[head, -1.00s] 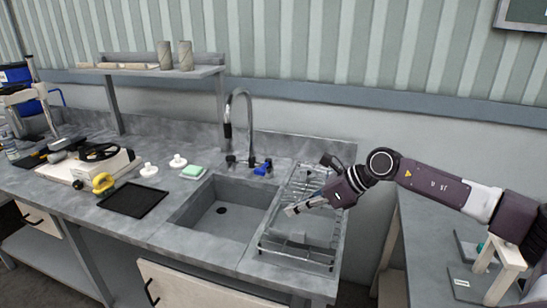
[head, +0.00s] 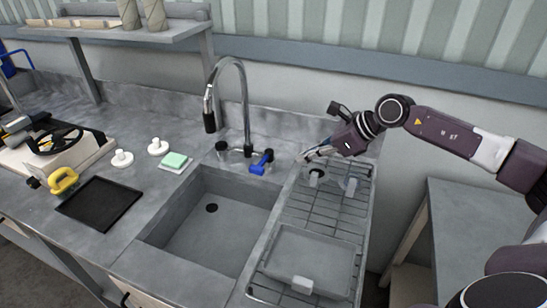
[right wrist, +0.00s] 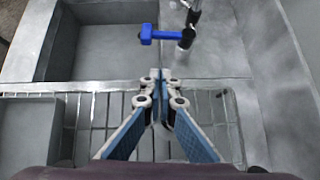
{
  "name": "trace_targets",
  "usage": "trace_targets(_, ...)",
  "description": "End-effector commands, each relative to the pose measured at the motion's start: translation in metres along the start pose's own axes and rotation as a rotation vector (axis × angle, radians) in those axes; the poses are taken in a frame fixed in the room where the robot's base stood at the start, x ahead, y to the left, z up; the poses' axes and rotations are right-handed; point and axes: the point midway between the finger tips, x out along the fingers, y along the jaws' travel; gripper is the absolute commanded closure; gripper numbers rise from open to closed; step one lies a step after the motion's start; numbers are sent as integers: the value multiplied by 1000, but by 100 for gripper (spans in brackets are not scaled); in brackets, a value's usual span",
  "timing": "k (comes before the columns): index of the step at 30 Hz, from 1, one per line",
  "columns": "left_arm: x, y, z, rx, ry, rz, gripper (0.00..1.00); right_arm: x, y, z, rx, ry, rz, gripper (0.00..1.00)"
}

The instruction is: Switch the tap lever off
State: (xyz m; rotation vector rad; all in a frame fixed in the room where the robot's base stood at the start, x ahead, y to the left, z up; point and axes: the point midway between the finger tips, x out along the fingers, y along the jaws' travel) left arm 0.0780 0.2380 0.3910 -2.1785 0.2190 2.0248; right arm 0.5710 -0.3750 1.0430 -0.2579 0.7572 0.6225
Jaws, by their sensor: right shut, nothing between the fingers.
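The tap (head: 246,105) has a tall curved metal spout and stands behind the sink. Its blue lever (head: 262,163) is at the right of the tap base, near the sink's back right corner. In the right wrist view the blue lever (right wrist: 160,37) lies ahead of the fingertips, crosswise, with clear space between. My right gripper (head: 305,157) is shut and empty, to the right of the lever, above the back of the drying rack. Its fingers (right wrist: 158,85) meet in the right wrist view. My left gripper is not in view.
The empty sink (head: 207,222) lies in front of the tap. The wire drying rack (head: 284,213) with a grey tray (head: 312,260) is right of it. A green sponge (head: 174,160), white knobs and a black tray (head: 99,203) are on the counter to the left.

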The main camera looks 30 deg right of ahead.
Motion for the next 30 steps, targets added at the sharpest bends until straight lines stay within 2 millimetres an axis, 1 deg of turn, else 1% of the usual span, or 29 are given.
trace_targets(1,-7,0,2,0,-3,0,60,8,2,4,1,-2,4,100)
trace_targets(7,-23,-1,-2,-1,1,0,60,50,2,5,1,-3,4,100)
trace_targets(11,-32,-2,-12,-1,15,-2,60,76,1,4,2,-3,3,100)
trace_targets(12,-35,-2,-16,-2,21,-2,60,82,1,7,1,-3,3,100)
trace_targets(15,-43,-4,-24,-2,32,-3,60,91,0,19,0,-4,1,100)
trace_targets(19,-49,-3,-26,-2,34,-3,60,101,0,26,0,-3,1,100)
trace_targets(24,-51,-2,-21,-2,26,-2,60,107,0,29,1,-1,0,100)
trace_targets(30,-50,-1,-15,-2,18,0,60,108,0,29,1,-1,0,100)
